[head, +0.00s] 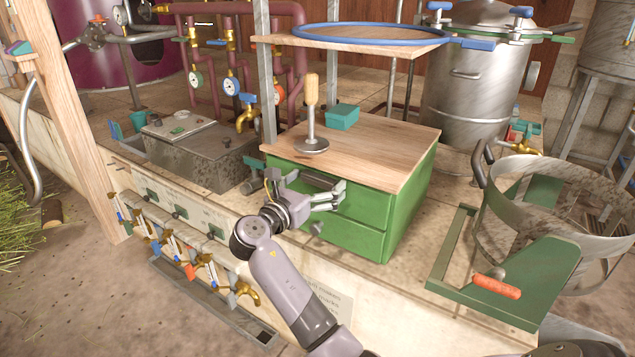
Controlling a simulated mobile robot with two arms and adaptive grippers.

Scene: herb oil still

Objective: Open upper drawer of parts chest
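The parts chest is a green box with a wooden top (375,150), standing on the tiled counter. Its upper drawer (368,205) is partly covered by my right gripper (335,196), whose fingers are at the drawer's front. The upper drawer's knob is hidden. A dark strip shows above the fingers, but I cannot tell whether it is a gap. The lower drawer (350,238) looks shut and has a small grey knob (317,228). I cannot make out whether the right fingers are closed on anything. My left gripper is not in view.
A wooden-handled metal tool (311,120) and a teal box (342,117) stand on the chest. A wooden shelf with a blue ring (370,34) is above. A green stand with a metal hoop (500,270) is at right. Small brass taps (205,260) line the counter's front.

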